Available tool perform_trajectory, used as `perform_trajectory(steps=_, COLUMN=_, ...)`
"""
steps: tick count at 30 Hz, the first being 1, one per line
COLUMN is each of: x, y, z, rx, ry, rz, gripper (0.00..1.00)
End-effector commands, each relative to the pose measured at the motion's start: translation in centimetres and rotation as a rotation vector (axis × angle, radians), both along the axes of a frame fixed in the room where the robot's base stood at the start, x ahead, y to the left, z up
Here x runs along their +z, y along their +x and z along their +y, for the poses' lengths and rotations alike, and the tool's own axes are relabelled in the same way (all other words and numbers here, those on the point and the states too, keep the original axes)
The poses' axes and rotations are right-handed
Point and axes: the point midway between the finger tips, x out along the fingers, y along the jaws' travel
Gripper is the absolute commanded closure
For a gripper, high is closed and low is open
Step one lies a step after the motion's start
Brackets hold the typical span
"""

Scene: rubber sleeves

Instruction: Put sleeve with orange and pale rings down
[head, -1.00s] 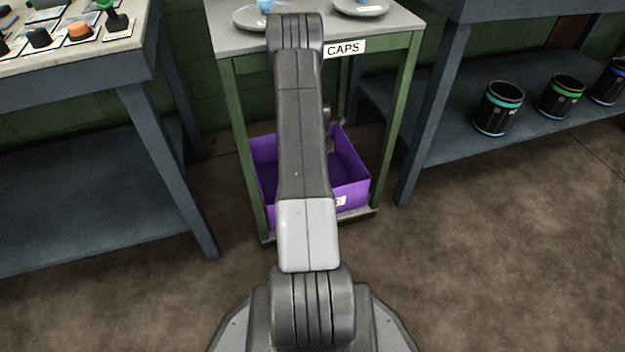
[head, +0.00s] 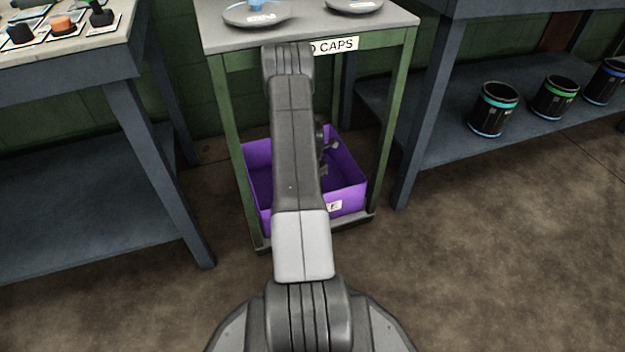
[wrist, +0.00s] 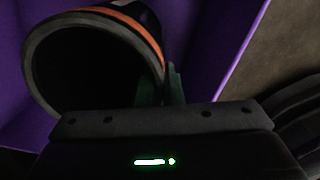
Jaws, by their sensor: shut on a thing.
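In the wrist view, a dark sleeve (wrist: 150,22) with an orange ring and a pale rim lies in front of my gripper (wrist: 160,85), its open end turned toward the camera. My gripper is shut on the sleeve's wall, near its right side. The purple bin (wrist: 210,35) fills the background behind the sleeve. In the head view, the purple bin (head: 348,190) stands on the low shelf of the green-legged stand. My arm hides part of the bin, and the gripper and sleeve are mostly hidden behind it.
A grey tabletop (head: 300,30) with a caps label and two round dishes is above the bin. Dark sleeves (head: 493,110) with coloured rings stand on the right shelf. A table (head: 60,60) with small parts is at the left. The floor in front is clear.

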Motion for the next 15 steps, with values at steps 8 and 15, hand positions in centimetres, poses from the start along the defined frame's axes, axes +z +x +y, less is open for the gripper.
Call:
perform_trajectory(steps=8, x=-0.19, y=-0.02, z=0.0, rx=0.0, ry=0.0, rz=0.0, gripper=0.71)
perform_trajectory(steps=15, x=0.0, y=0.0, z=0.0, rx=0.0, ry=0.0, rz=0.0, gripper=0.71)
